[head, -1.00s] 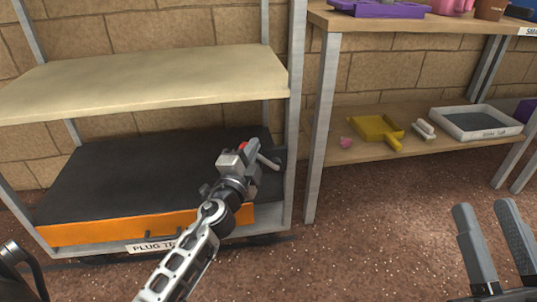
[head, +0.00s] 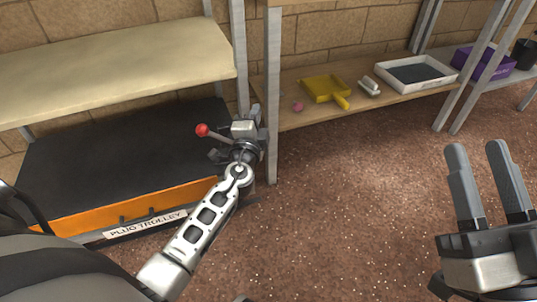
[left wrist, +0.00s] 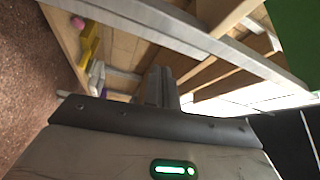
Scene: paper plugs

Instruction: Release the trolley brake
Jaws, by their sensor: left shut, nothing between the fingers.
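The plug trolley (head: 120,155) has a black top and an orange front (head: 80,218) with a handle and a "PLUG TROLLEY" label. It stands on the floor at left, under a cream shelf. A brake lever with a red knob (head: 202,130) shows at its right end; the lever's base is hidden behind my left arm. My left gripper (head: 258,112) is shut and empty, right of the knob and apart from it, by the shelf post. Its closed fingers show in the left wrist view (left wrist: 160,88). My right gripper (head: 487,165) is open and empty above the floor at right.
A grey post (head: 272,95) stands close to my left gripper. A wooden low shelf (head: 300,118) holds a yellow dustpan (head: 325,88), a pink lump (head: 298,106), a brush (head: 369,86), a white tray (head: 440,85) and a purple box (head: 495,65). The floor (head: 340,210) is clear.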

